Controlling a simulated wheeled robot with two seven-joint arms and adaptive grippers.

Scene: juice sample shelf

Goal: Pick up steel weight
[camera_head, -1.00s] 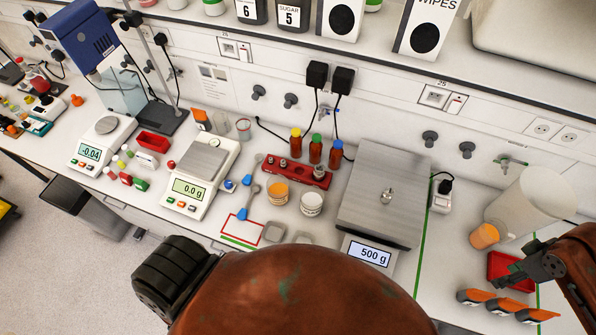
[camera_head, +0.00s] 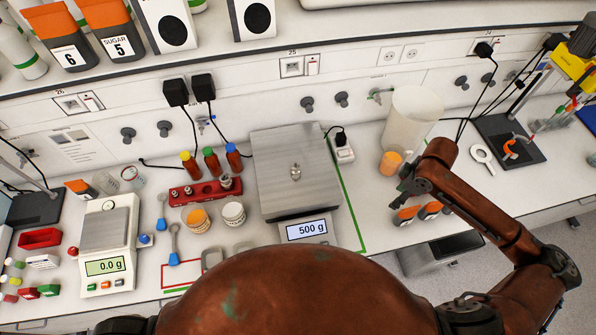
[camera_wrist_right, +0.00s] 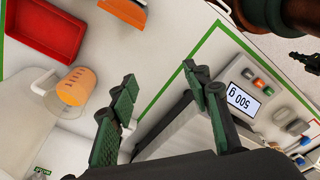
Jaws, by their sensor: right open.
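A small steel weight (camera_head: 296,172) stands upright on the steel plate of the large scale (camera_head: 272,193), whose display reads 500 g. Smaller steel weights sit in a red block (camera_head: 206,194) to its left. My right gripper (camera_head: 407,186) is to the right of the scale, apart from the weight. The right wrist view shows its fingers (camera_wrist_right: 158,78) spread with nothing held, and the scale's display (camera_wrist_right: 243,101) beyond them. I cannot make out the weight in that view. My left gripper is not in view.
A red tray (camera_wrist_right: 45,38) shows in the right wrist view. Brown bottles (camera_head: 213,163) stand left of the scale; the shelf overhangs the back.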

